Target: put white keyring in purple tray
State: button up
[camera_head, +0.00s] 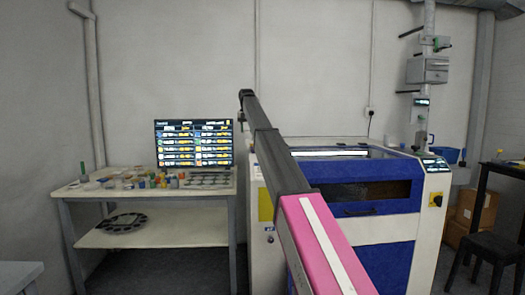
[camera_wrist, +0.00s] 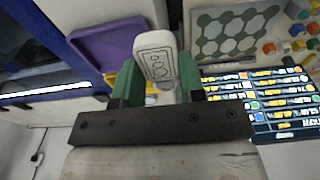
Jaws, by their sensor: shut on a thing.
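My gripper (camera_wrist: 150,82) has green fingers and is shut on the white keyring (camera_wrist: 156,54), a rounded flat piece with dark outlined markings. The keyring stands out beyond the fingertips. The purple tray (camera_wrist: 92,42) shows at the upper left of the wrist view, beyond the keyring and beside it in the picture. Part of the tray is hidden behind the keyring and a finger. In the head view my arm reaches away toward the wall, and the keyring is too small to tell. I cannot pick out the purple tray there.
A white table (camera_head: 195,189) holds many small coloured items and a lit screen (camera_head: 194,143); the screen (camera_wrist: 268,100) also shows in the wrist view. A grey panel with hexagons (camera_wrist: 234,33) lies beside the coloured blocks. A blue and white machine (camera_head: 365,200) stands right of the table.

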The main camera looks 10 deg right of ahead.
jog(key=w+d+f, duration=0.2)
jog(key=d, duration=0.1)
jog(key=w+d+f, duration=0.2)
jog(key=d, duration=0.1)
jog(key=w+d+f, duration=0.2)
jog(key=d, duration=0.1)
jog(key=shift+d+f, duration=0.1)
jog(key=shift+f, duration=0.15)
jog(key=shift+w+d+f, duration=0.15)
jog(key=shift+f, duration=2)
jog(key=o, duration=0.9)
jog(key=shift+f, duration=0.15)
notch_tip(320, 180, up, 12)
jog(key=s, duration=0.1)
jog(key=shift+s, duration=0.25)
